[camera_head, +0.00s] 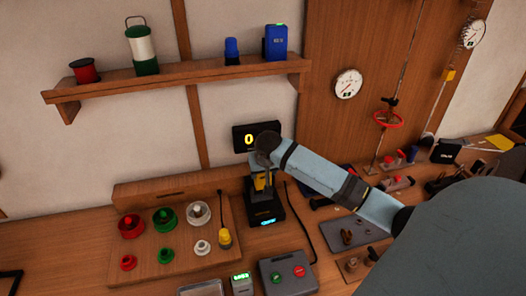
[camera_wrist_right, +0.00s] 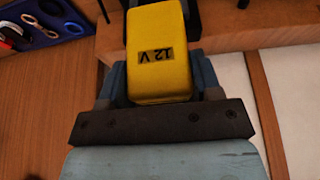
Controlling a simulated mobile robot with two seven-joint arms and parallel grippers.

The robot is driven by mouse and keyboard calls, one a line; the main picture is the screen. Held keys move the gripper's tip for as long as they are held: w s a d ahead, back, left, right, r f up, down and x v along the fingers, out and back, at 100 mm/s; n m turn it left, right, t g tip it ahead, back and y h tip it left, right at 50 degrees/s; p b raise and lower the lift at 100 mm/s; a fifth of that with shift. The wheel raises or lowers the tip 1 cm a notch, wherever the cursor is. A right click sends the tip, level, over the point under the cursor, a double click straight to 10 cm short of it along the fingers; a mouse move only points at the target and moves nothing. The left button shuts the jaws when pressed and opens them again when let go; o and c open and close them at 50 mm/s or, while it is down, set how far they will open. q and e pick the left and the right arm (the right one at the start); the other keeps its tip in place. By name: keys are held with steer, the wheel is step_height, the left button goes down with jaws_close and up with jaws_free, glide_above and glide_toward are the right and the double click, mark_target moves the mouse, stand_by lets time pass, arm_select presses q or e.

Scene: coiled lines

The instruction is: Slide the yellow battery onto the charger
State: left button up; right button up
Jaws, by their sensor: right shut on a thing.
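The yellow battery (camera_wrist_right: 158,70), marked "12 V", sits between the fingers of my right gripper (camera_wrist_right: 158,92), which is shut on it. In the head view only a little of the battery (camera_head: 261,183) shows below my right gripper (camera_head: 260,172). The black charger (camera_head: 264,208) stands on the bench with a lit cyan label at its front. The battery is over or at the charger; my gripper and arm hide the join, so I cannot tell whether they touch. My left gripper is not in view.
A black display (camera_head: 243,139) reading 0 is behind my gripper. A wooden board (camera_head: 172,262) with several spools and a yellow-ended tool (camera_head: 224,238) stands left. A grey button box (camera_head: 289,272) is in front. A shelf (camera_head: 190,78) above holds a blue battery-like block (camera_head: 275,44).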

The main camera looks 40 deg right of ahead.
steer(key=shift+f+b, duration=0.3)
steer(key=shift+f, duration=3.25)
stand_by(2.0)
steer(key=o, duration=1.2)
steer(key=b+v, duration=0.1)
steer(key=v, duration=1.2)
steer(key=shift+s+r, duration=0.2)
steer(key=shift+r, duration=0.15)
steer(key=shift+s+a, duration=0.1)
